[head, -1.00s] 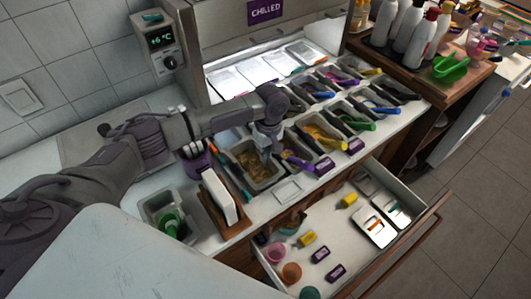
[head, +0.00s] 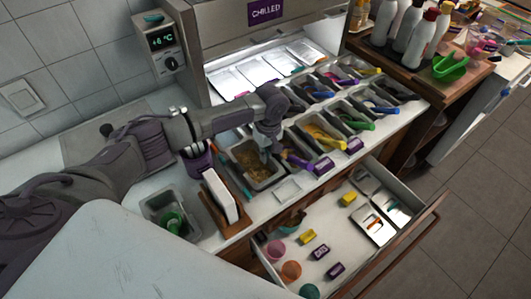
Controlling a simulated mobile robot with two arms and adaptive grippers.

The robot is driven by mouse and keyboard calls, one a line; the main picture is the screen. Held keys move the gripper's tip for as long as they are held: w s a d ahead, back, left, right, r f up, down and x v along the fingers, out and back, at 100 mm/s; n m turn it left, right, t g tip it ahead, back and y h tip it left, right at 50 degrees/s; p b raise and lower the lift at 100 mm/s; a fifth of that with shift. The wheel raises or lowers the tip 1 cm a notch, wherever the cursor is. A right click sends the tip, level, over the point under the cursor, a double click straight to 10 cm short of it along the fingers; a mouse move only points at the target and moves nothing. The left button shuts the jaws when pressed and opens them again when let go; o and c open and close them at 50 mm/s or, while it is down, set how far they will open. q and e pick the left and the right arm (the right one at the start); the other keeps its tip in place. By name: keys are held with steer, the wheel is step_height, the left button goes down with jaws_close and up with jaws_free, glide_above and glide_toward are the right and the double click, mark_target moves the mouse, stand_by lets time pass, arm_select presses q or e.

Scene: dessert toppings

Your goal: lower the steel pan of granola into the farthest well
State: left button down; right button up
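The steel pan of granola (head: 239,155) is in the head view, at the left end of the front part of the chilled counter, with brown granola inside. My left gripper (head: 265,152) comes down over its right side, and its fingers appear closed on the rim. The fingertips are small and partly merge with the pan wall. Whether the pan's underside is clear of the counter is hidden. The several bright compartments (head: 258,72) at the back of the counter look empty or lidded. My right gripper is not in view.
Pans with coloured scoops, such as the yellow one (head: 322,134), stand close right of the pan. A white card in a wooden holder (head: 222,197) and a grey bin (head: 168,216) are near its left. An open drawer (head: 400,236) juts out in front.

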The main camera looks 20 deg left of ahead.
arm_select(q)
steer(key=shift+f+b, duration=0.55)
steer(key=shift+f, duration=0.8)
steer(key=shift+p, duration=0.55)
stand_by(0.6)
steer(key=shift+f, duration=0.75)
stand_by(0.5)
steer(key=shift+p, duration=0.3)
stand_by(0.5)
steer(key=c, duration=0.8)
jaws_free()
steer(key=shift+c, duration=0.2)
